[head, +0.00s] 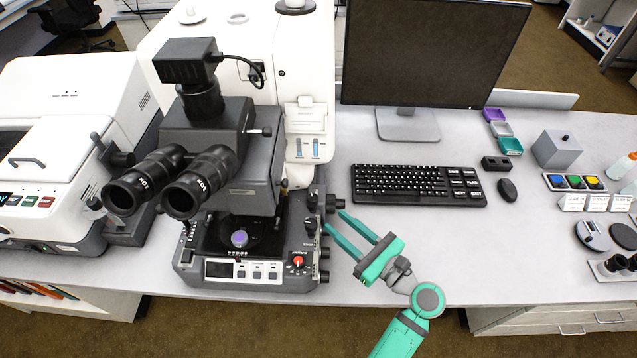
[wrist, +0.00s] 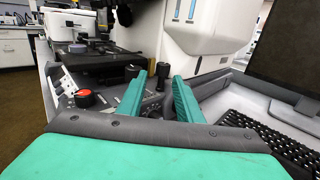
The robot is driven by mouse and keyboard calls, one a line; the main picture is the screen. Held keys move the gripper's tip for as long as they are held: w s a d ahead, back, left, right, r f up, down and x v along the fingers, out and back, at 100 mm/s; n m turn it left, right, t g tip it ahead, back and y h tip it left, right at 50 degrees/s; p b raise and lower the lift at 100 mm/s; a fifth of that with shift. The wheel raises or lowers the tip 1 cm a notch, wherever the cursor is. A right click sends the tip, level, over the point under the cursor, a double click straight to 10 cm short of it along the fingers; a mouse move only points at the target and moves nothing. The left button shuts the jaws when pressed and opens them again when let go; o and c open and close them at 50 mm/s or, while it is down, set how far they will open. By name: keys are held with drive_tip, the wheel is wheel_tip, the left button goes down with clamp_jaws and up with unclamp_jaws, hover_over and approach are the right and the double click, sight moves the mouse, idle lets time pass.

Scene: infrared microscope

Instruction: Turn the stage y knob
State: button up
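The grey and black microscope (head: 285,215) stands on the bench with several black knobs on its right side. One black knob (head: 331,203) sticks out at the upper right side, close to my fingertips. I cannot tell for certain which knob is the stage y knob. My gripper (head: 335,220) is open, its two green fingers apart and pointing at that side. In the wrist view, a black knob (wrist: 162,70) shows between the fingertips and beyond them. I see no finger touching it. The lower finger partly hides the side of the base.
A red-topped dial (head: 298,261) sits on the microscope's front panel and also shows in the wrist view (wrist: 84,98). The keyboard (head: 417,185), mouse (head: 507,189) and monitor (head: 432,60) stand right of the microscope. Bare bench lies right of my gripper.

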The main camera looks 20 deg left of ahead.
sight(317, 201)
drive_tip(key=x, duration=1.1)
drive_tip(key=shift+w, duration=0.35)
drive_tip(key=shift+d, duration=0.1)
drive_tip(key=c, duration=0.8)
